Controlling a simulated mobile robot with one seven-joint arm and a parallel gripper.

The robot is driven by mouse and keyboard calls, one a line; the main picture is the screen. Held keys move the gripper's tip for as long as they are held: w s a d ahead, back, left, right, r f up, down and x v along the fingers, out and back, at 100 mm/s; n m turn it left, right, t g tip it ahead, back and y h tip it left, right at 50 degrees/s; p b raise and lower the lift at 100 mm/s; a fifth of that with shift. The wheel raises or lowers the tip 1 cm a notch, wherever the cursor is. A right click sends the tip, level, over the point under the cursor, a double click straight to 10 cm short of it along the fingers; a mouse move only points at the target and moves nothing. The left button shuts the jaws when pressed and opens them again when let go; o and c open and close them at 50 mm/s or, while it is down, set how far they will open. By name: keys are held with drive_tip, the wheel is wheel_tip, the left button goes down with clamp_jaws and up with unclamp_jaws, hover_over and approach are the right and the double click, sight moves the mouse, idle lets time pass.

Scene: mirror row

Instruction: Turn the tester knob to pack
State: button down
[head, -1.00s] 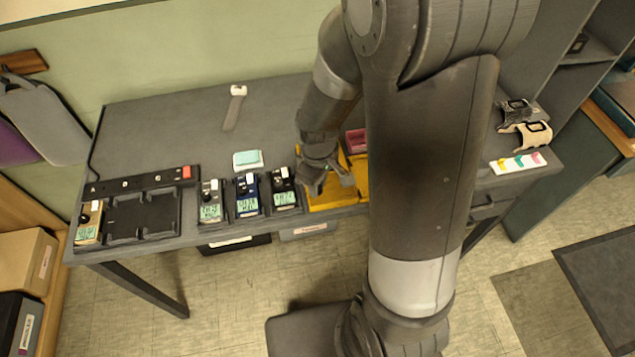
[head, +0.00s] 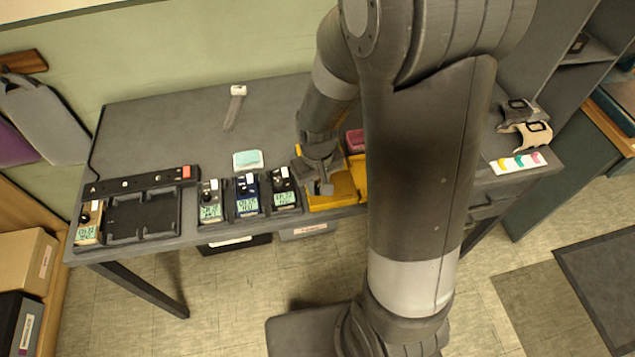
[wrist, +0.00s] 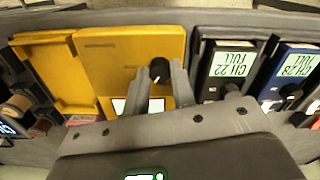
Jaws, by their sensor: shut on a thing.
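The yellow tester (head: 337,188) lies on the grey bench, partly hidden by my arm in the head view. In the wrist view the yellow tester (wrist: 130,60) fills the upper middle, and its black knob (wrist: 159,70) with a pale pointer mark sits between my fingertips. My gripper (wrist: 160,78) is shut on the knob, one finger on each side. In the head view my gripper (head: 325,182) is over the tester. Light label patches show below the knob, partly covered by my fingers; their words cannot be read.
Several handheld meters with displays stand left of the tester, including a dark one (head: 284,190) and a blue one (head: 247,196). A black charging tray (head: 143,213) and a power strip (head: 140,181) are farther left. The bench's back left is mostly clear.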

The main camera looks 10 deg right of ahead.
sight(318, 188)
drive_tip(key=shift+m, duration=1.2)
drive_tip(key=c, duration=1.2)
unclamp_jaws()
wheel_tip(318, 188, up, 11)
drive_tip(key=shift+f, duration=0.1)
